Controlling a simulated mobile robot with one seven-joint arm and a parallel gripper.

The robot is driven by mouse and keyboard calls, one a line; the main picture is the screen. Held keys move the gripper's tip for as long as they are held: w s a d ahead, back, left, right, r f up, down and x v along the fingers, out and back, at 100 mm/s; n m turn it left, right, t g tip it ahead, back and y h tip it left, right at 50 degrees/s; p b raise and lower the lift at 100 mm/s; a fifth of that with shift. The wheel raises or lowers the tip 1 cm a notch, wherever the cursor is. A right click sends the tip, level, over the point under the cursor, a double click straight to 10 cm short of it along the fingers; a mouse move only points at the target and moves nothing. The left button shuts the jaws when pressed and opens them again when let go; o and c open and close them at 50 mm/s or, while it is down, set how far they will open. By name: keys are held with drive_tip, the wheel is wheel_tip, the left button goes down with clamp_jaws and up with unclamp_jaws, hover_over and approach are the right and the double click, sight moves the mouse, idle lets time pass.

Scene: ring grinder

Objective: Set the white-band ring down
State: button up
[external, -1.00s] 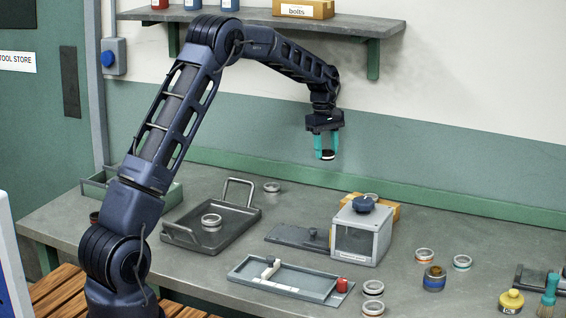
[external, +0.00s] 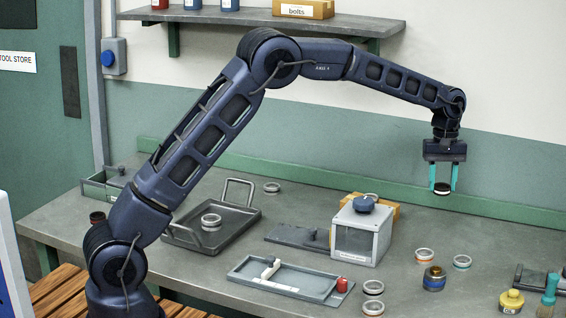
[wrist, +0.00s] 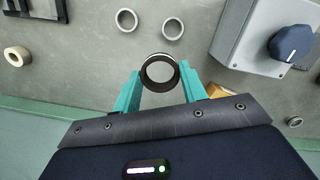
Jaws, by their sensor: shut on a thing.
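My gripper (external: 441,187) is shut on a small ring (external: 441,189), held in the air over the back right of the bench. In the wrist view the ring (wrist: 147,80) sits between the two teal fingertips, its open middle facing the camera. Bare grey bench (external: 400,225) lies beneath.
A grey box with a blue knob (external: 355,235) stands left of the gripper. More rings (external: 373,288) lie at the front. A green strip (external: 480,205) edges the back.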

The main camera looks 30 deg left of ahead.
drive_tip(key=s+d+r+m, duration=0.2)
drive_tip(key=s+d+m, duration=0.2)
drive_tip(key=s+d, duration=1.15)
approach(481, 300)
drive_tip(key=f, duration=0.6)
drive_tip(key=shift+s+d+f, duration=0.1)
drive_tip(key=shift+s+d, duration=0.15)
drive_tip(key=shift+f, duration=0.15)
drive_tip(key=o, duration=1)
wheel_tip(481, 300, up, 12)
drive_tip(key=w, duration=0.1)
drive_tip(key=shift+w, duration=0.25)
